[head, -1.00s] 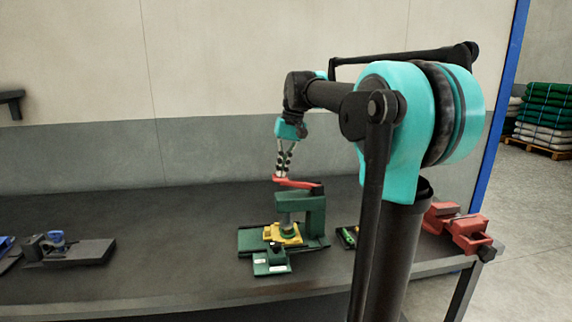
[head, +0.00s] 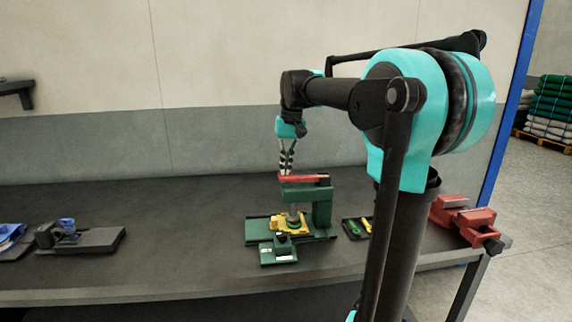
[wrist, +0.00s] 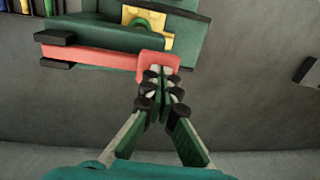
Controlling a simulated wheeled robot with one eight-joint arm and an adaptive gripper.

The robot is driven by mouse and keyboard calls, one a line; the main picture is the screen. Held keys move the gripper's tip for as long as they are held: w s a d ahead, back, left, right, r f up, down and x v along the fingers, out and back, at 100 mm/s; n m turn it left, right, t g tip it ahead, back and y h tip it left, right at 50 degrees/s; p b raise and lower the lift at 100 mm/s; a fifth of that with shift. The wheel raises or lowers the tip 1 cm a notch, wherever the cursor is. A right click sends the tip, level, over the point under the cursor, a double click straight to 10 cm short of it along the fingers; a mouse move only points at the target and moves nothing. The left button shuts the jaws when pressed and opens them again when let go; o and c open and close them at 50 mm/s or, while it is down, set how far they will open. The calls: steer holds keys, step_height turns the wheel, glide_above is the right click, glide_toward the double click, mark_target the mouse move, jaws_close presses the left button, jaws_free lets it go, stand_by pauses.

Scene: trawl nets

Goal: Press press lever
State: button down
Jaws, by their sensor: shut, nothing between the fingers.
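The press lever (head: 305,179) is a red bar on top of the green press (head: 321,207); in the head view it lies about level. It also shows in the wrist view (wrist: 95,58), running left from its wide red end. My gripper (head: 285,172) is shut and empty, pointing down at the lever's left end. In the wrist view my fingertips (wrist: 158,74) overlap the wide red end and seem to touch it. A yellow part (head: 287,222) sits at the press base under the ram.
A red vise (head: 465,219) stands at the bench's right end. A tray with green and yellow pieces (head: 357,228) lies right of the press. A black fixture with a blue part (head: 75,238) is at left. The bench (head: 180,225) between is clear.

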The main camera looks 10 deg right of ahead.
steer(key=shift+a+r, duration=0.15)
steer(key=shift+r, duration=0.3)
step_height(320, 180, up, 13)
steer(key=shift+d, duration=0.35)
stand_by(0.5)
steer(key=d+r+y, duration=0.4)
steer(key=d, duration=0.5)
steer(key=shift+s+d, duration=0.25)
steer(key=shift+d, duration=0.15)
steer(key=shift+f, duration=0.1)
glide_above(296, 177)
step_height(296, 177, down, 12)
steer(key=shift+d+f, duration=0.15)
stand_by(0.3)
